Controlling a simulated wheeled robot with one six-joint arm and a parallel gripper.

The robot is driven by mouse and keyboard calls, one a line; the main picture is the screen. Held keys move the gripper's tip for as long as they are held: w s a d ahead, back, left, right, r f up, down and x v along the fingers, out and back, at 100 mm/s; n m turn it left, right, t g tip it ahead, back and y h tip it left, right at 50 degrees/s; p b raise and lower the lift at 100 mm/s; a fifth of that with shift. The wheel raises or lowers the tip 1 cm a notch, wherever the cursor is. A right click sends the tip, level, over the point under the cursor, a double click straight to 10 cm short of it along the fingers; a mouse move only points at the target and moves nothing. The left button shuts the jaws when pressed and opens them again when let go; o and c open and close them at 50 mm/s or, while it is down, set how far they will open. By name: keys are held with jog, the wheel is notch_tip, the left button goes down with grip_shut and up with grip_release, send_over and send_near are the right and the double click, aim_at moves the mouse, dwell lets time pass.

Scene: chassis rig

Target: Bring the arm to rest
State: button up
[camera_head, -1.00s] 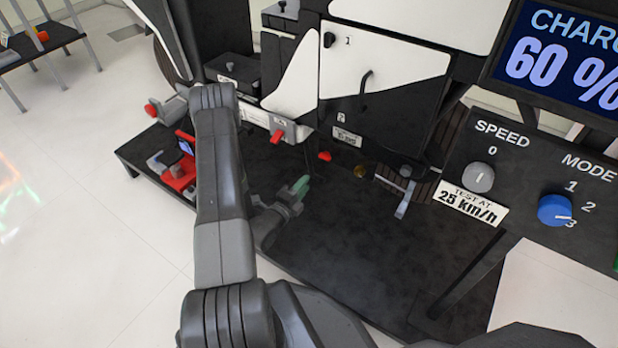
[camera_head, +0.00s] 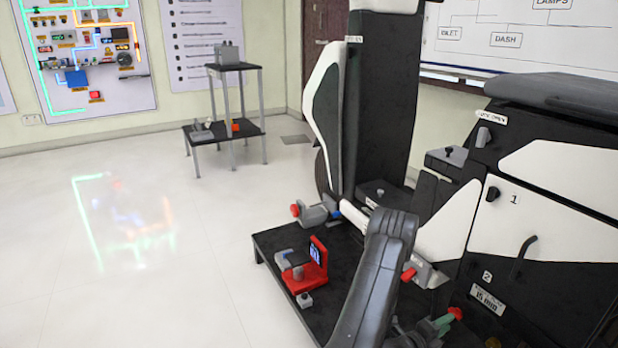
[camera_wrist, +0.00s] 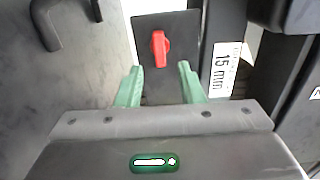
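My gripper (camera_wrist: 160,88) has green fingertips spread apart in the wrist view, with nothing held between them. A red knob (camera_wrist: 160,48) on a dark plate (camera_wrist: 180,22) shows just beyond the gap, apart from the fingertips. In the camera_head view my gripper (camera_head: 432,327) is low, in front of the chassis rig, partly cut off by the bottom edge. The red knob (camera_head: 456,313) shows close beside its green tips there. My grey arm rises in front of the rig and hides part of its platform.
A black platform (camera_head: 276,238) carries a red stand with a small screen (camera_head: 315,257) and a grey clamp with a red knob (camera_head: 315,213). White-panelled rig doors (camera_head: 510,225) stand at right. A shelf table (camera_head: 226,135) stands behind. The floor at left is clear.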

aim_at(456, 315)
jog(key=b+x, duration=0.1)
jog(key=x, duration=0.3)
jog(key=shift+w+d, duration=0.15)
jog(key=shift+d, duration=0.1)
jog(key=p+v, duration=0.4)
jog(key=v, duration=1)
jog(key=w+d+n+b, duration=0.1)
jog(key=w+d+n, duration=0.1)
jog(key=d, duration=0.2)
jog(key=w+d+n+b, duration=0.1)
jog(key=w+d+n, duration=0.1)
jog(key=d, duration=0.2)
jog(key=w+d+n+b, duration=0.1)
jog(key=w+d+b, duration=0.1)
jog(key=d, duration=0.2)
jog(key=shift+w+d+r+n, duration=0.2)
jog(key=shift+w+r+n, duration=0.1)
jog(key=shift+n, duration=0.1)
jog(key=shift+w+a+r+n, duration=0.1)
jog(key=shift+n, duration=1.2)
jog(key=shift+r+n, duration=0.1)
jog(key=shift+n, duration=1.2)
jog(key=shift+r, duration=0.1)
